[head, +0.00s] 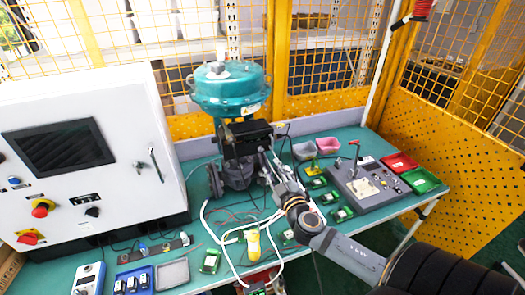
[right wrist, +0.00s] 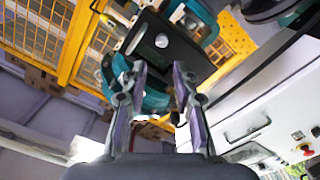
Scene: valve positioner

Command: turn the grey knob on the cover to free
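The valve positioner is a black box (head: 246,133) under the teal actuator (head: 228,88); in the right wrist view its dark cover (right wrist: 185,52) faces me, tilted in the picture. A small round grey knob (right wrist: 161,41) sits on that cover. In the head view I cannot make out the knob. My right gripper (head: 267,163) is beside the valve, just below and right of the positioner. In the right wrist view the right gripper's fingers (right wrist: 159,70) are apart with nothing between them, and the knob shows beyond the tips. My left gripper is in neither view.
A white control cabinet (head: 85,160) stands left of the valve. A grey control panel (head: 365,185) and red and green trays (head: 420,180) lie to the right. White hoses, cables and several small green boards cover the teal table front. Yellow mesh fencing (head: 320,70) stands behind.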

